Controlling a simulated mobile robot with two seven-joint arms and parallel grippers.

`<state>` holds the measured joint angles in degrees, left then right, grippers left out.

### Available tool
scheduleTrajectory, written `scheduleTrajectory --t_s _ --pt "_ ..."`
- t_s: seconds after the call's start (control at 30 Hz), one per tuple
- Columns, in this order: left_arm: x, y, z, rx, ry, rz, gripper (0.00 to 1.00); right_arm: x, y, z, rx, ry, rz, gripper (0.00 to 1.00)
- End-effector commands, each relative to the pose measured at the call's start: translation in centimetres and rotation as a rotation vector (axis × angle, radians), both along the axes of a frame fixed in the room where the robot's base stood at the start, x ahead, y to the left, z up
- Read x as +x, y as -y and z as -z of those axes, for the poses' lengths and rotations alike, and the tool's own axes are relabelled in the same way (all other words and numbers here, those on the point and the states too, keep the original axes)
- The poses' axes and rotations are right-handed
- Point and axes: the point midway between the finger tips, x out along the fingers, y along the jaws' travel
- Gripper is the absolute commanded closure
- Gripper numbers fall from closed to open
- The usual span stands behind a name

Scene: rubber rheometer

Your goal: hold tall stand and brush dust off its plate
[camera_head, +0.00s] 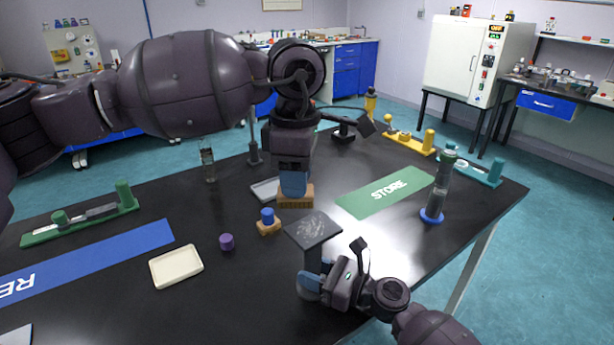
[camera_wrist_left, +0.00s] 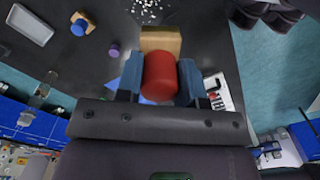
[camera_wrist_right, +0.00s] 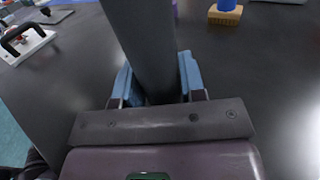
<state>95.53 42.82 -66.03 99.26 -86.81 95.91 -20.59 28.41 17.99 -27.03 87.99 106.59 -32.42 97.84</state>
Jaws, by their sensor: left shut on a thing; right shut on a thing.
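The tall stand has a dark square plate (camera_head: 313,229) with pale dust scattered on it, in the middle of the head view. My right gripper (camera_head: 312,284) is shut around the stand's dark column (camera_wrist_right: 145,45), below the plate. My left gripper (camera_head: 293,184) is shut on a brush with a red handle (camera_wrist_left: 160,75) and a tan block (camera_head: 295,197). The brush is just behind the plate in the head view, seemingly apart from it. The dust (camera_wrist_left: 150,10) shows at the top of the left wrist view, beyond the brush. The stand's foot is hidden.
A blue-handled brush (camera_head: 268,219) stands left of the plate, near a purple cylinder (camera_head: 226,242) and a cream tray (camera_head: 176,267). A green STORE mat (camera_head: 386,191) lies right of the plate. A tall cylinder on a blue base (camera_head: 432,215) stands farther right.

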Motion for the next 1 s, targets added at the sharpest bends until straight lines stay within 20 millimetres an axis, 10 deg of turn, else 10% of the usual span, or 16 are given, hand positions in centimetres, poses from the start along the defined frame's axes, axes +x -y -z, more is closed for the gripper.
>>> scheduleTrajectory --t_s 1.0 --pt "0.9 1.2 8.0 -0.001 0.000 0.000 0.87 0.0 0.0 0.0 0.000 0.000 0.000 0.92"
